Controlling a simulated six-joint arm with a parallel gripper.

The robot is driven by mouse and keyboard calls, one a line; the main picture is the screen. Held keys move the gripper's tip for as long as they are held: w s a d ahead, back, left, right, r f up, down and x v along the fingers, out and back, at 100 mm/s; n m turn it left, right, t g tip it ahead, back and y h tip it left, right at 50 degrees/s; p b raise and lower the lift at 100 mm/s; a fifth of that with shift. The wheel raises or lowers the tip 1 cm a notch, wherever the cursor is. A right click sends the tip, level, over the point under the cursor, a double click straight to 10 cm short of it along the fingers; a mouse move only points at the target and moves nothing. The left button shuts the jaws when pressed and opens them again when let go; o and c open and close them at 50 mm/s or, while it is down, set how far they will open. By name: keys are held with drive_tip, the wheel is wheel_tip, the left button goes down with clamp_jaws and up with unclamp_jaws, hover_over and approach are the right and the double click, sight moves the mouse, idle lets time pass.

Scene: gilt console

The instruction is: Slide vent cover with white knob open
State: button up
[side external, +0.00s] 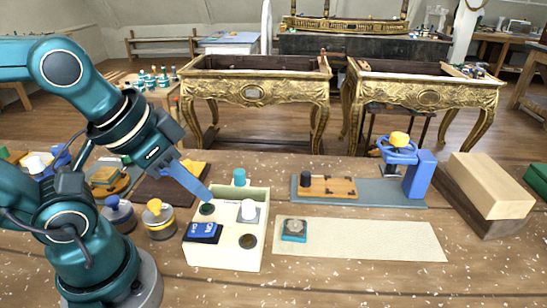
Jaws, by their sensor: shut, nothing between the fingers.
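A cream box (225,257) stands on the table in front of my arm. On its top at the right is a white knob (248,209) on a small grey plate (261,216), which looks like the vent cover. My gripper (207,197) has long blue fingers, shut and empty. They point down to the right, with their tips over the box's back left part, left of the white knob and apart from it. A dark round spot (207,209) lies just below the tips. The plate's opening cannot be made out.
The box top also carries a blue block (203,231) and a dark round disc (248,241); a teal cylinder (239,177) stands at its back. Two knobbed jars (160,222) stand left. A board with a sliding wooden piece (328,188) and a blue valve wheel (398,153) are right.

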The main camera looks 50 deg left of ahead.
drive_tip(key=o, duration=0.5)
drive_tip(key=shift+o, duration=1.3)
drive_tip(key=shift+w+r, duration=0.55)
drive_tip(key=shift+r, duration=0.25)
drive_tip(key=g, duration=0.5)
hover_over(247, 203)
wheel_tip(247, 203, down, 4)
drive_tip(key=shift+r, duration=0.1)
drive_tip(key=shift+f+g, duration=0.3)
drive_tip(key=shift+f, duration=2.75)
drive_tip(key=shift+c, duration=0.3)
clamp_jaws()
